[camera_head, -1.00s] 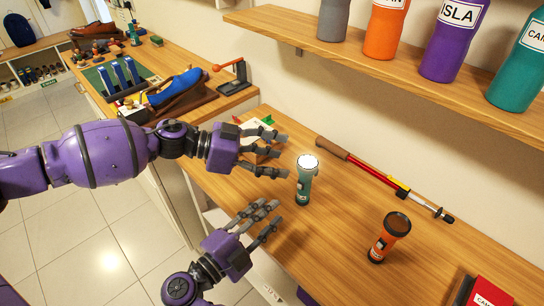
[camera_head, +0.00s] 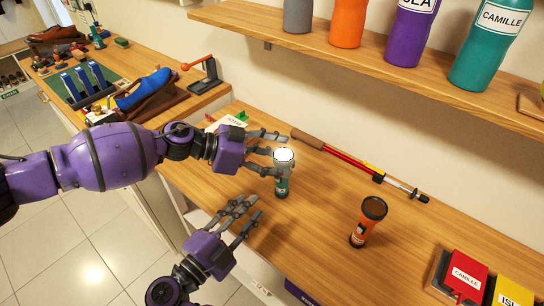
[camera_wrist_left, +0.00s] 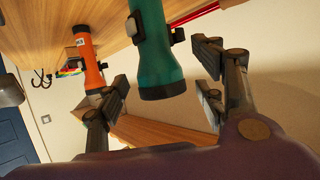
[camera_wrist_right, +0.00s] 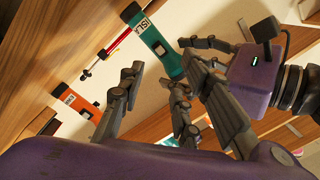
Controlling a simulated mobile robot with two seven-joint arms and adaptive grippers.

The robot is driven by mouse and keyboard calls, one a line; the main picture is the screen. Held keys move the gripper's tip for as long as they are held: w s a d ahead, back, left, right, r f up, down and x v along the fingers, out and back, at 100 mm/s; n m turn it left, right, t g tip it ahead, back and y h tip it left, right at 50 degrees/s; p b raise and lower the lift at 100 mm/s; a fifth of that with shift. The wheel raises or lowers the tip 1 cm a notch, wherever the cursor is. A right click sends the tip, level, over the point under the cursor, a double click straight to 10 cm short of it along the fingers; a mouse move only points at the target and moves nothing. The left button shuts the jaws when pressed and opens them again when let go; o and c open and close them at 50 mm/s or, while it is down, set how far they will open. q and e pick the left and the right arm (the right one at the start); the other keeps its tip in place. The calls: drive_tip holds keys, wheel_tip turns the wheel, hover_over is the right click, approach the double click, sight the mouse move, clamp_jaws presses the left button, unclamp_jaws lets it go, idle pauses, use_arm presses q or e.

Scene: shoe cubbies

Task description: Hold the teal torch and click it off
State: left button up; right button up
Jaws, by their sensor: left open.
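The teal torch (camera_head: 282,183) stands upright on the wooden counter, and its lens end on top glows white. My left gripper (camera_head: 272,152) is open with its fingers reaching to the torch's upper part. In the left wrist view the teal torch (camera_wrist_left: 155,50) lies between the spread fingers, with a gap on either side. My right gripper (camera_head: 238,222) is open and empty, lower and to the left of the torch. The right wrist view shows the teal torch (camera_wrist_right: 148,40), with a label reading ISLA, beyond its fingers.
An orange torch (camera_head: 362,228) stands to the right on the counter (camera_head: 315,215). A red pole (camera_head: 350,165) lies behind. Red and yellow labelled boxes (camera_head: 466,275) sit at the front right. Bottles line the shelf (camera_head: 340,60) above. The shoe workbench is at the left.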

use_arm(q)
drive_tip(key=c, duration=1.3)
drive_tip(key=shift+c, duration=0.2)
use_arm(e)
clamp_jaws()
